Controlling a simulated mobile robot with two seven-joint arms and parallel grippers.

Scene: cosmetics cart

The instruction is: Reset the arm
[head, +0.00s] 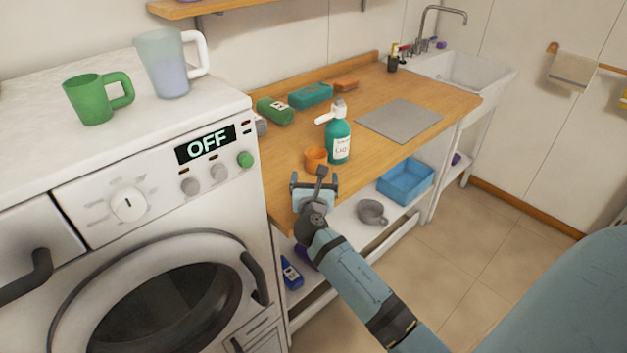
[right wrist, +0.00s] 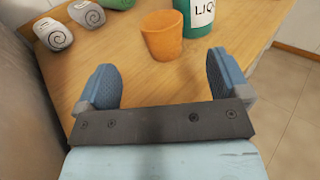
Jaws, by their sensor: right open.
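My right gripper (head: 315,187) is open and empty, at the front edge of the wooden counter beside the washing machine. In the right wrist view its two blue fingers (right wrist: 162,84) are spread apart. An orange cup (head: 316,158) stands on the counter just beyond the fingers; it also shows in the right wrist view (right wrist: 162,36), apart from them. A green pump bottle (head: 338,141) with a white top stands upright to the right of the cup. My left gripper is not in view.
A washing machine (head: 160,215) reading OFF, with two mugs on top, stands at left. A blue bin (head: 405,182) and grey pot (head: 372,212) are on the shelf below.

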